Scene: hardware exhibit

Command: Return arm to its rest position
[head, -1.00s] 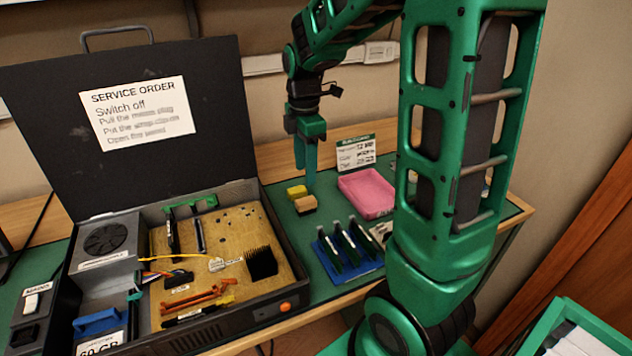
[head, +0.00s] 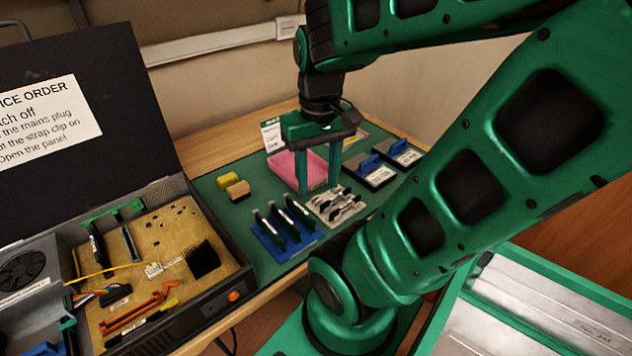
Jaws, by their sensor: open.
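My green arm spans the right half of the head view, bent at its elbow near the top. My gripper (head: 319,176) points straight down over the green mat (head: 222,208), with its two fingers apart and nothing between them. Its fingertips hang in front of the pink tray (head: 283,168) and just behind the grey clip rack (head: 336,207). I cannot tell how high above the mat they are.
The open computer case (head: 207,297) with its raised dark lid (head: 110,150) stands at left. A green-rimmed tray (head: 462,293) is at lower right.

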